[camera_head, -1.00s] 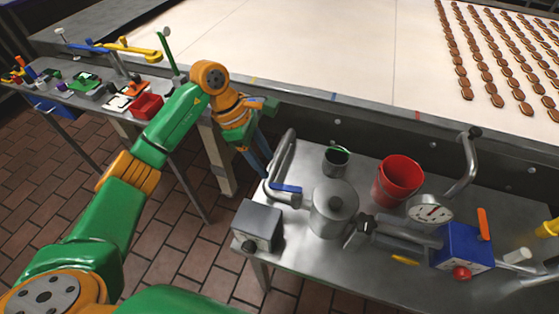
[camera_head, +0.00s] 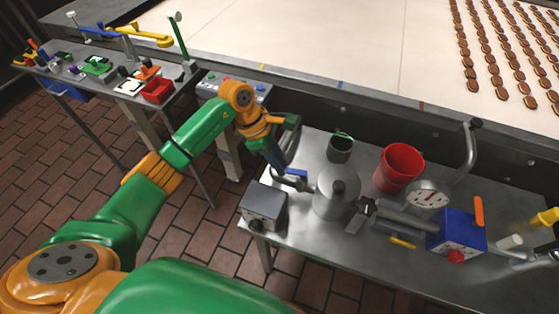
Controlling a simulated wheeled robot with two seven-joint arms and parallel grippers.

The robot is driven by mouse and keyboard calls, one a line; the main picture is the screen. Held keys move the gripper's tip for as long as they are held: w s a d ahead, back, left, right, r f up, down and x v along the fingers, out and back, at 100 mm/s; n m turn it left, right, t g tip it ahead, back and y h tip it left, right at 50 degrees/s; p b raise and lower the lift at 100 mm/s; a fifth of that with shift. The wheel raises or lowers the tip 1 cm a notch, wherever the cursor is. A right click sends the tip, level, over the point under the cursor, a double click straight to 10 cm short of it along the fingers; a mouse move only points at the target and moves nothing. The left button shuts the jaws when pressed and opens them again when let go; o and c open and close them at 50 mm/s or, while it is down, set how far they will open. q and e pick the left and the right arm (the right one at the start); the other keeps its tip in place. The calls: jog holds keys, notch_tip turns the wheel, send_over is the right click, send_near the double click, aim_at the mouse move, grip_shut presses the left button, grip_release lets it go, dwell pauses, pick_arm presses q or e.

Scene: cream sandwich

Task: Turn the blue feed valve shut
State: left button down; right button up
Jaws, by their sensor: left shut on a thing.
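The handle lies about level, pointing right toward the pot. My left gripper (camera_head: 280,168) reaches down from the upper left and is shut at the left end of the blue handle. The fingers hide that end and part of the pipe, so the exact grip is hard to see. My right gripper is not in view.
A grey box with a knob (camera_head: 264,206) stands close below the valve. A dark cup (camera_head: 341,150), a red bucket (camera_head: 399,167), a gauge (camera_head: 428,194) and a blue box (camera_head: 457,232) crowd the metal table (camera_head: 350,250). A conveyor (camera_head: 330,45) runs behind.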

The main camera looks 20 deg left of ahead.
pick_arm(q)
jog(key=shift+s, duration=0.1)
jog(key=s+d+n+t+y+b, duration=0.2)
jog(key=s+d+n+t+y, duration=0.2)
jog(key=n, duration=1.2)
jog(key=shift+s+d+b, duration=0.3)
jog(key=shift+s+d, duration=0.25)
jog(key=shift+d, duration=0.3)
